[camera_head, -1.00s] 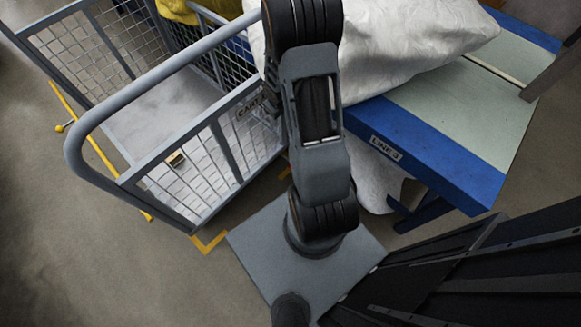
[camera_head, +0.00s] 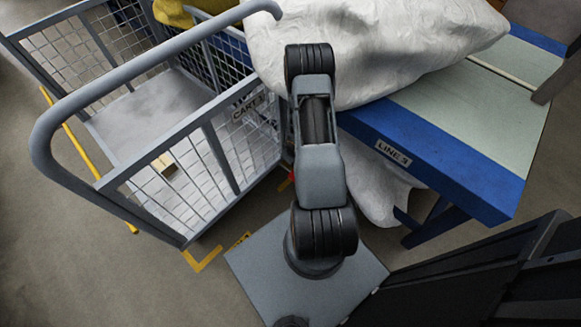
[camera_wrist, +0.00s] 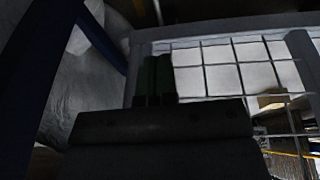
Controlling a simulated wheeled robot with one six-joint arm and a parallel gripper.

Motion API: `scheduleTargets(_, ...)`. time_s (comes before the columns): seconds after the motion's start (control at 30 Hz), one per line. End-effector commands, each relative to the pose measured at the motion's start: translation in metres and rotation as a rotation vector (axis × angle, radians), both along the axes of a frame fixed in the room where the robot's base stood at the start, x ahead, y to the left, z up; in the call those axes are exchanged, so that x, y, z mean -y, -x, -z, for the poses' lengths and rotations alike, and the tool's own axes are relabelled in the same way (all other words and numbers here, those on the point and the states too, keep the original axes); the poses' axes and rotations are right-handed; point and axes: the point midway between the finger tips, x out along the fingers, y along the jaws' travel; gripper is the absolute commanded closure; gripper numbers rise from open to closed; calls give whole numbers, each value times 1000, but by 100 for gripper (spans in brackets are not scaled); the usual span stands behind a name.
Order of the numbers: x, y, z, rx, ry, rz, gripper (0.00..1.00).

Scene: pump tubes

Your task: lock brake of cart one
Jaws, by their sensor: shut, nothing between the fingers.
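Cart one (camera_head: 212,147) is a grey wire-mesh cart with a curved push handle and a "CART 1" label, at the left in the head view. A small red part (camera_head: 291,177) shows low by its near right corner, partly behind my arm. I cannot tell whether it is the brake. In the wrist view my gripper (camera_wrist: 153,78) is shut and empty, its dark fingers in front of the cart's mesh (camera_wrist: 222,68). In the head view my arm hides the gripper. Whether the fingers touch anything cannot be told.
A blue-edged table (camera_head: 450,172) labelled "LINE 3" stands at the right, close to my arm. A large white sack (camera_head: 390,45) lies on it. A small tan block (camera_head: 168,170) shows within the cart. Yellow floor marking (camera_head: 203,262) lies by the cart. Floor at lower left is clear.

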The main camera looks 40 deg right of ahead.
Motion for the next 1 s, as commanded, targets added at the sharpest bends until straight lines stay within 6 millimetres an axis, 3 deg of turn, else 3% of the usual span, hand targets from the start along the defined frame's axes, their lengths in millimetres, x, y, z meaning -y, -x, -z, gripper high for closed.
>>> scheduleTargets(0.17,0,-4,20,-1,-1,-1,100)
scheduleTargets(0.7,5,-25,112,-1,0,0,100)
scheduleTargets(1.0,10,-24,133,0,1,0,100)
